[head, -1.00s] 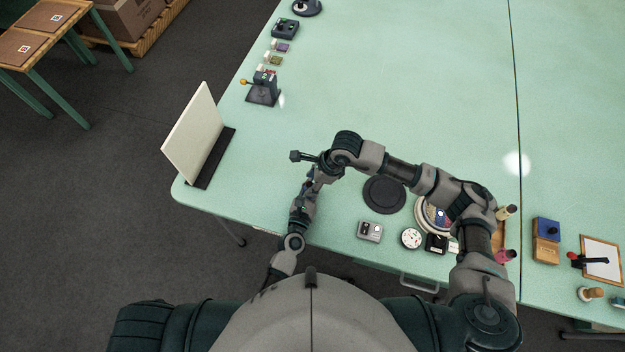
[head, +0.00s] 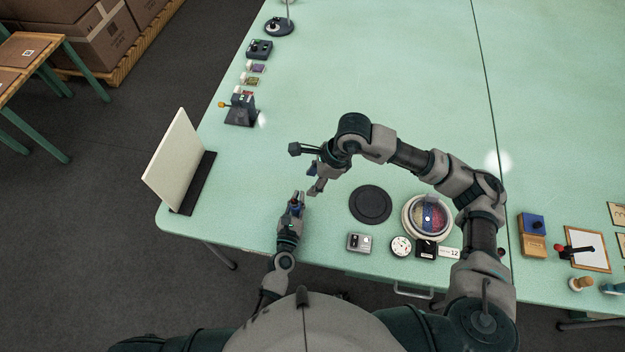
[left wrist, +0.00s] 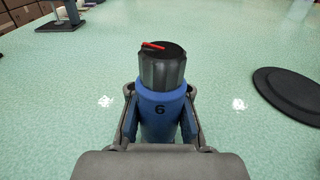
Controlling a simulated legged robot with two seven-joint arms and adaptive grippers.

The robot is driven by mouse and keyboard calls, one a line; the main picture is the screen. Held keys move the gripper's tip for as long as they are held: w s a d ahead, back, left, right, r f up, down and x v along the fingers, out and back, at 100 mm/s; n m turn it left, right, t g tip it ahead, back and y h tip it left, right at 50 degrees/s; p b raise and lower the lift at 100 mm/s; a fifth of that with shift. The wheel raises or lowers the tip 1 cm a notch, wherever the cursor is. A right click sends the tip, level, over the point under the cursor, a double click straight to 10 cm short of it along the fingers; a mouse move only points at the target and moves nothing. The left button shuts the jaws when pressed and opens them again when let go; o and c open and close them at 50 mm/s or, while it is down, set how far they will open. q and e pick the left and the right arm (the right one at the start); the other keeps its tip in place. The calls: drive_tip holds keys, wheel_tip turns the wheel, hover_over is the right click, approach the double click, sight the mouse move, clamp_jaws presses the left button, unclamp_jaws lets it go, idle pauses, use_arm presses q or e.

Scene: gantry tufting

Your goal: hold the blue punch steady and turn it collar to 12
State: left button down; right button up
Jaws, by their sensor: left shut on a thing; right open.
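The blue punch (left wrist: 160,118) stands upright in the left wrist view, with a dark ribbed collar (left wrist: 162,68) on top. My left gripper (left wrist: 161,112) is shut on the blue body, one finger on each side. In the head view my left gripper (head: 297,200) holds the punch near the table's front left. My right gripper (head: 309,169) is open and empty, just beyond the punch and apart from it. A small card reading 12 (head: 450,253) lies at the front edge.
A black round mat (head: 370,204) lies right of the grippers. A grey two-button box (head: 359,242), a white dial (head: 401,246) and a round tray of coloured pieces (head: 428,217) are near the front edge. A white panel (head: 176,160) stands at left. The table's middle is clear.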

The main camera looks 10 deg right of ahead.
use_arm(q)
drive_tip(key=c, duration=1)
unclamp_jaws()
drive_tip(key=shift+c, duration=0.2)
